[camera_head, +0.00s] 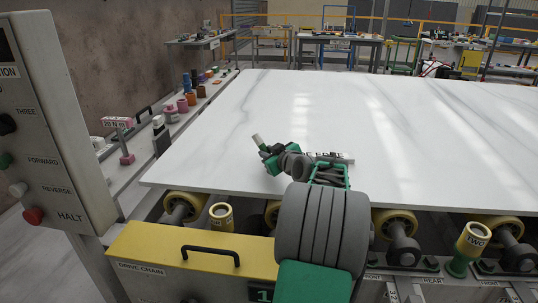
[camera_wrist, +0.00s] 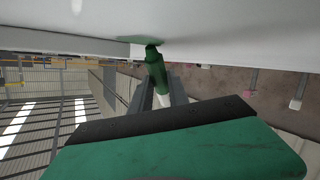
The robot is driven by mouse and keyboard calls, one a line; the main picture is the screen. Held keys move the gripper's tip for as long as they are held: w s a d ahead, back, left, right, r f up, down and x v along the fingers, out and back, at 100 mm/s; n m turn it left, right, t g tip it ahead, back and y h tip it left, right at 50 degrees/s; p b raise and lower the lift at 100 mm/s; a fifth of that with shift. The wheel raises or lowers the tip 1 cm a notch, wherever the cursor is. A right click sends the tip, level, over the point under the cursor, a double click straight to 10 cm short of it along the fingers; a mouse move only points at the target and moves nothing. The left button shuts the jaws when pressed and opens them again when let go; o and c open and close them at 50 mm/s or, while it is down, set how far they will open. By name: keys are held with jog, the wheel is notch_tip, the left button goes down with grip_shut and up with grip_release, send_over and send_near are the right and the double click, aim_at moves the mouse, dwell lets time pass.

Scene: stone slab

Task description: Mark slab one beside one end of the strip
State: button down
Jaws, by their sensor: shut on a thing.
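The white, grey-veined slab (camera_head: 400,115) lies flat on rollers. A white strip with dark lettering (camera_head: 343,157) lies on it near its front edge, partly hidden behind my arm. My gripper (camera_head: 268,160) is just left of the strip, low over the slab. It is shut on a green marker with a pale end (camera_head: 258,140), held tilted. In the wrist view, my gripper's fingers (camera_wrist: 161,92) close around the marker (camera_wrist: 155,68). Its dark tip is at or very near the slab face (camera_wrist: 235,25). A green patch shows there; I cannot tell whether it is ink or reflection.
A yellow holder (camera_head: 220,217) and another labelled TWO (camera_head: 473,240) stand at the front, among yellow rollers (camera_head: 395,222). A control box (camera_head: 45,130) is at left. A side ledge holds several coloured items (camera_head: 183,104). The slab's far side is clear.

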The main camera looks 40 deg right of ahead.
jog(key=shift+w+a+b, duration=0.1)
jog(key=shift+w+b, duration=0.2)
dwell(0.5)
notch_tip(320, 180, up, 7)
jog(key=p, duration=0.3)
jog(key=shift+r, duration=0.1)
dwell(0.3)
jog(key=a+n+y, duration=0.4)
jog(key=a+y, duration=0.1)
jog(key=a, duration=1.9)
jog(key=s+a+f+n+y+p, duration=0.1)
jog(key=s+a+y, duration=0.15)
jog(key=a, duration=0.65)
jog(key=s+a+f+n+y, duration=0.1)
jog(key=s+a+n, duration=0.15)
jog(key=a, duration=0.75)
notch_tip(320, 180, up, 8)
jog(key=w+p, duration=0.2)
jog(key=p, duration=1.7)
jog(key=shift+d+f+m+p, duration=0.2)
jog(key=shift+d+m+p, duration=0.1)
jog(key=shift+m+p, duration=0.05)
